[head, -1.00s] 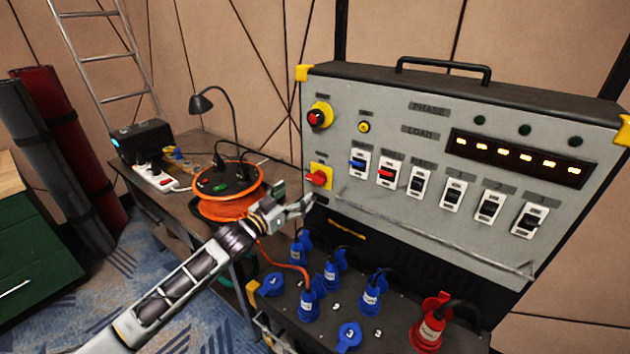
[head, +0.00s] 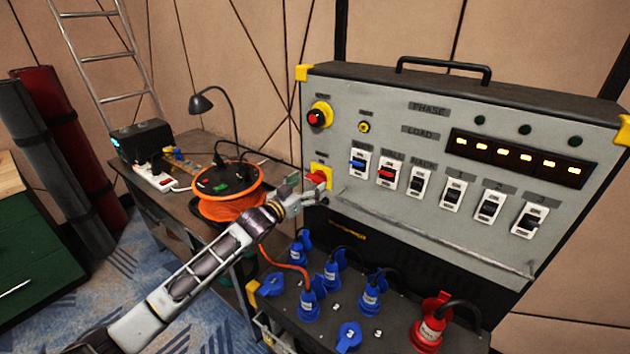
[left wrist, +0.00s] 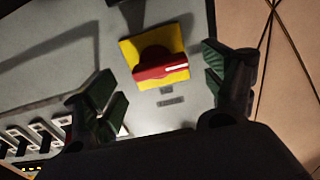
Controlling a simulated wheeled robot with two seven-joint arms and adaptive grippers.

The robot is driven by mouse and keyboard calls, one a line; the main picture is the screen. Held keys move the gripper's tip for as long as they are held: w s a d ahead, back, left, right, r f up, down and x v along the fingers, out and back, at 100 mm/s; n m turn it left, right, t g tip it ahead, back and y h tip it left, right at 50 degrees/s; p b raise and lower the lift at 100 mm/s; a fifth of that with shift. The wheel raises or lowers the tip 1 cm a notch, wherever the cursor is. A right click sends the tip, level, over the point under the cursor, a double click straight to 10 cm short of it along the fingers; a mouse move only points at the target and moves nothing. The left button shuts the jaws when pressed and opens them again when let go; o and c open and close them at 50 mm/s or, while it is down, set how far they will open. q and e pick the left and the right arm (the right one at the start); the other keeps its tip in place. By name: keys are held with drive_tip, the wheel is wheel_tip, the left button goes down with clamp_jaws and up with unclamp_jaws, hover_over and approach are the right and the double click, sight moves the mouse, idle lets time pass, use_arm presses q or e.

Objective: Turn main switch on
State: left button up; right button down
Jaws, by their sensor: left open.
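The main switch is a red rotary knob (head: 318,177) on a square yellow plate, low at the left of the grey panel (head: 400,212). In the left wrist view the knob (left wrist: 160,64) shows a raised red bar lying roughly crosswise in the picture. My left gripper (head: 312,192) is at the panel, just in front of the knob and partly covering its plate. In the left wrist view its green-padded fingers are open, one on each side of the yellow plate, with a gap to the knob. My right gripper is not seen.
A red push button (head: 317,117) on yellow sits above the knob. Several rocker breakers (head: 419,182) are to its right. Blue plugs (head: 331,273) and a red plug (head: 430,325) stand below. An orange cable reel (head: 228,192) and a lamp (head: 203,104) are on the table at left.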

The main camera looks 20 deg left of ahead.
sight(313, 181)
use_arm(q)
drive_tip(key=shift+x, duration=2)
drive_tip(key=c, duration=1)
